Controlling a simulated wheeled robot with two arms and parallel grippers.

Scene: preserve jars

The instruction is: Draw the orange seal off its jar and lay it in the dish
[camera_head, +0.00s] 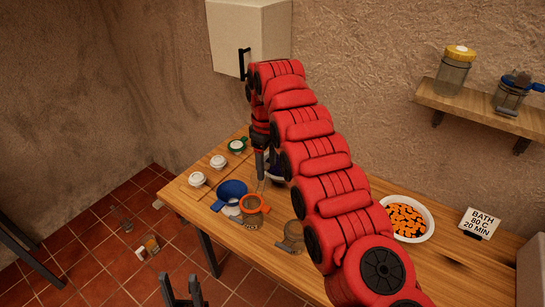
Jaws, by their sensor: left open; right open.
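The orange seal (251,202) is a ring around the top of a small glass jar (253,219) on the wooden table. My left gripper (182,290) is open and empty at the bottom edge, in front of the table. My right arm covers part of the table.
Another glass jar (292,236) stands right of the orange-sealed one. White-topped jars (197,179) and a green-ringed one (237,146) stand at the left. A white bowl (429,228) of orange pieces and a sign (479,223) are at the right. Small items lie on the tiled floor.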

